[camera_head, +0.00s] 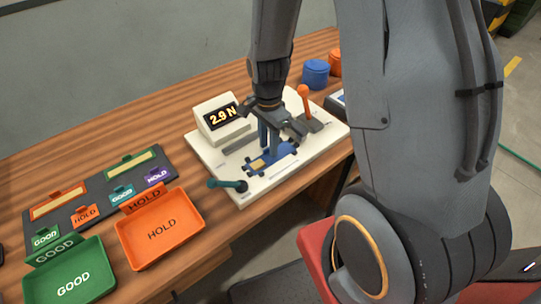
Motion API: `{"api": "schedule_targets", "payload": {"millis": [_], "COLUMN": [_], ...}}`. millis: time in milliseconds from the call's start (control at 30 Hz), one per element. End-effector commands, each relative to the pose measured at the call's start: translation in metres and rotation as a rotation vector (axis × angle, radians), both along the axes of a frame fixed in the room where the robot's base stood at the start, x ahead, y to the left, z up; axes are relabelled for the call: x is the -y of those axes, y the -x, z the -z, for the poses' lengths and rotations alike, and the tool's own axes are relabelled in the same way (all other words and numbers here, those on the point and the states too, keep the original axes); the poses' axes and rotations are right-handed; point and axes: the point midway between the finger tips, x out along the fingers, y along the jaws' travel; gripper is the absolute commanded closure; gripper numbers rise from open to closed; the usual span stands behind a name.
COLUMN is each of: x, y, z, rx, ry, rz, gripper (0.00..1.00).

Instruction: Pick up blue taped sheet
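A blue piece (284,153) with a small tan patch (257,165) lies on the white test board (300,165). It may be the blue taped sheet, but it is too small to be sure. My gripper (270,140) points down just above this blue piece and covers part of it. The fingertips overlap the blue part, so whether they are apart or closed on it cannot be told. A display box (222,117) on the board reads 2.9 N.
A teal-handled lever (228,184) and an orange-knobbed lever (305,100) stand on the board. An orange HOLD tray (160,229) and green GOOD tray (72,284) sit front left, before a dark label panel (100,217). Blue (315,73) and orange (335,62) containers stand behind.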

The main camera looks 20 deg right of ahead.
Motion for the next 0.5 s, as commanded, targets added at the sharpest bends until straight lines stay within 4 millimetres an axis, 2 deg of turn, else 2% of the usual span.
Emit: {"api": "schedule_targets", "payload": {"millis": [67,200,233,500], "x": [0.0,0.0,0.0,0.0001], "y": [0.0,0.0001,0.0001,0.0002], "z": [-0.0001,-0.0001,-0.0001,-0.0002], "rx": [0.0,0.0,0.0,0.0], "ry": [0.0,0.0,0.0,0.0], "rz": [0.0,0.0,0.0,0.0], "gripper": [0.74,0.98,1.0,1.0]}}
